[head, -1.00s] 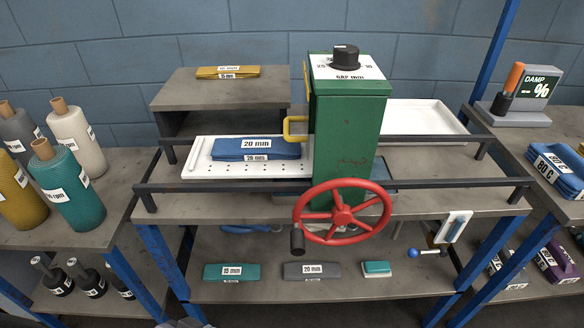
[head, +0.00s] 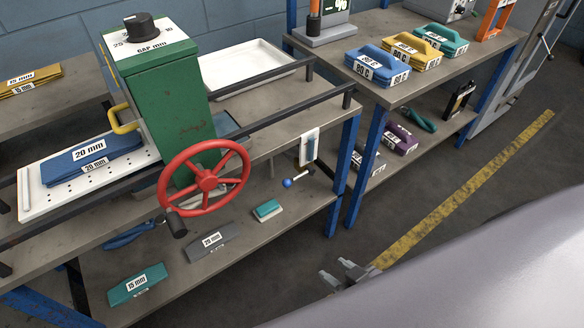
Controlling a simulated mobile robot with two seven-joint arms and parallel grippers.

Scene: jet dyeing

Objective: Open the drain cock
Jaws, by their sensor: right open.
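A small metal lever with a blue ball end (head: 288,183), which looks like the drain cock, sits under the right part of the machine bench, below a white gauge plate (head: 310,145). The lever lies nearly level, with its ball to the left. My right gripper (head: 337,271) is at the lower middle of the head view, open and empty. In the picture it is below and to the right of the lever, clearly apart from it. My left gripper is out of view.
A red handwheel (head: 204,182) stands out from the green press (head: 168,120). The lower shelf (head: 238,232) holds several labelled pads. A blue bench leg (head: 354,180) and side table (head: 390,45) stand right of the lever. The floor with a yellow stripe (head: 450,195) is clear.

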